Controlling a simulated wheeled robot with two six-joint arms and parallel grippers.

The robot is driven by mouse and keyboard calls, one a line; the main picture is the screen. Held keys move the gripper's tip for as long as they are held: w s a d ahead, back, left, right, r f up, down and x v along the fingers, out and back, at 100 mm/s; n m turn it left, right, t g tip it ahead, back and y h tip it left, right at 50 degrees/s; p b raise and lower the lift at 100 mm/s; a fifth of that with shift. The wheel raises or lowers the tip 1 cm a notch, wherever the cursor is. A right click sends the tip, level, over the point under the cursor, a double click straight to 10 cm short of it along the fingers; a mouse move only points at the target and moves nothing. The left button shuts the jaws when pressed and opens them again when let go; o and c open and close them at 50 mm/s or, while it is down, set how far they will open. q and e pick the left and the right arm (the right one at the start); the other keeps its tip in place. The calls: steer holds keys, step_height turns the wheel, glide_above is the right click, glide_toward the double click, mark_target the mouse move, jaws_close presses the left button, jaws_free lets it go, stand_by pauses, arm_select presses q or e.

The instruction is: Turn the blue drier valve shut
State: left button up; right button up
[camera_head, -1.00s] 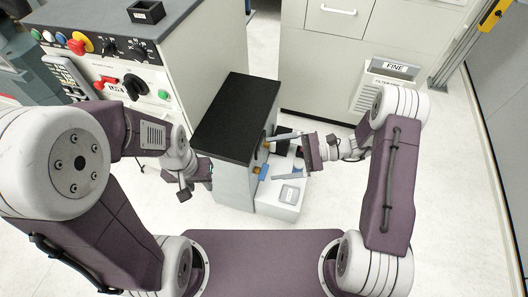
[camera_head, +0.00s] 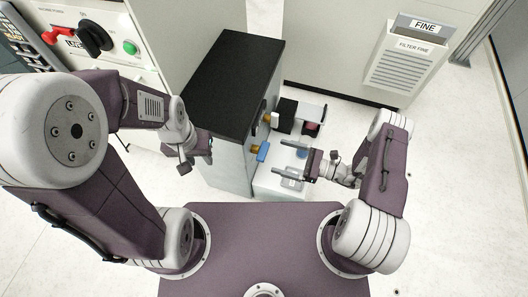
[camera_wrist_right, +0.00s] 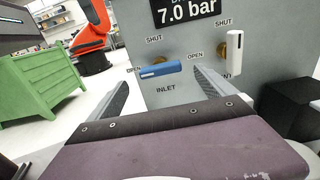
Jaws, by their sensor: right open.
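The blue drier valve (camera_head: 263,152) is on the side of the grey cabinet with the black top (camera_head: 232,85). In the right wrist view the blue handle (camera_wrist_right: 161,69) lies nearly level, its free end toward the left OPEN label, with SHUT above and INLET below. My right gripper (camera_head: 286,158) is open and empty, facing the valve. In the wrist view its fingers (camera_wrist_right: 160,85) appear either side of the handle, a gap in front of it. My left gripper (camera_head: 188,163) hangs left of the cabinet, away from the valve; its jaws are unclear.
A white-handled valve (camera_wrist_right: 233,50) stands upright right of the blue one, below a 7.0 bar display (camera_wrist_right: 186,10). A low white unit (camera_head: 275,184) with a black block (camera_head: 286,113) sits beside the cabinet. The floor at right (camera_head: 450,190) is clear.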

mark_target(264, 151)
steer(key=b+x, duration=0.1)
steer(key=x, duration=0.5)
steer(key=shift+a+f+b, duration=0.1)
steer(key=shift+a+b, duration=0.2)
steer(key=shift+b, duration=0.05)
steer(key=shift+w+a, duration=0.2)
steer(key=shift+a, duration=0.2)
steer(key=c, duration=1.4)
